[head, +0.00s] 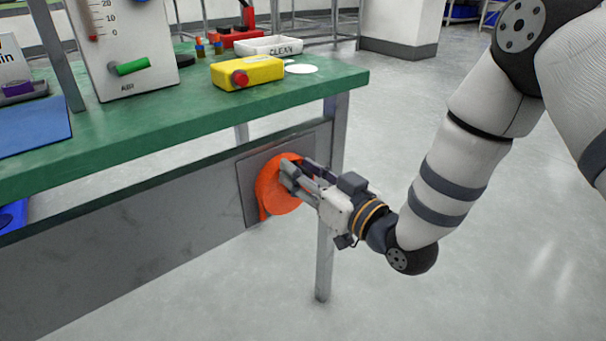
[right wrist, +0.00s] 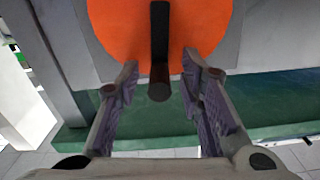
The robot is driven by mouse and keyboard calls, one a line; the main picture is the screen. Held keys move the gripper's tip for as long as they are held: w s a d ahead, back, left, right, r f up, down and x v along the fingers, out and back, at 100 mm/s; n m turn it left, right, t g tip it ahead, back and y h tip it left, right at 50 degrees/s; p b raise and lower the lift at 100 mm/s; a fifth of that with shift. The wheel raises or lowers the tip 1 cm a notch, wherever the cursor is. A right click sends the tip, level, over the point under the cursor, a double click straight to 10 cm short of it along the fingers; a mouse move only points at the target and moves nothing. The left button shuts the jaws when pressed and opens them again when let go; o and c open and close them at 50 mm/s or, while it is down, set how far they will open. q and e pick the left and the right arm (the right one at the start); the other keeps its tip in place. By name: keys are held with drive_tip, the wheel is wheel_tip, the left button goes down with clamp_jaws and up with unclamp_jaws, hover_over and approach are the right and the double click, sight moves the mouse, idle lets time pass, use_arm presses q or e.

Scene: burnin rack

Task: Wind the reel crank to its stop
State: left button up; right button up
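The orange reel (head: 268,193) is mounted on a grey plate (head: 246,190) on the panel under the green bench. In the right wrist view the orange reel (right wrist: 110,22) fills the top, with a dark crank handle (right wrist: 160,45) standing out from it. My right gripper (right wrist: 161,72) is open, one finger on each side of the handle, with gaps showing on both sides. In the head view my right gripper (head: 292,172) is in front of the reel and hides part of it and the crank. My left gripper is not in view.
The green bench top (head: 190,115) overhangs the reel. A bench leg (head: 325,255) stands just right of it. On the bench are a yellow box with a red button (head: 247,72), a white tray (head: 268,46) and a gauge panel (head: 125,50). The floor at right is clear.

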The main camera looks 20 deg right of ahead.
clamp_jaws()
drive_tip(key=shift+w+d+r+m+p, duration=0.1)
drive_tip(key=shift+d+m+p, duration=0.3)
drive_tip(key=shift+m+p, duration=0.35)
drive_tip(key=shift+w+d+m+p, duration=0.15)
drive_tip(key=shift+d+m+p, duration=0.25)
drive_tip(key=shift+m, duration=0.55)
wheel_tip(320, 180, down, 6)
drive_tip(key=w+d+m, duration=0.1)
drive_tip(key=d+m, duration=0.1)
drive_tip(key=m, duration=1.1)
drive_tip(key=shift+d+r+b, duration=0.25)
drive_tip(key=shift+d+b, duration=0.05)
drive_tip(key=shift+d, duration=0.1)
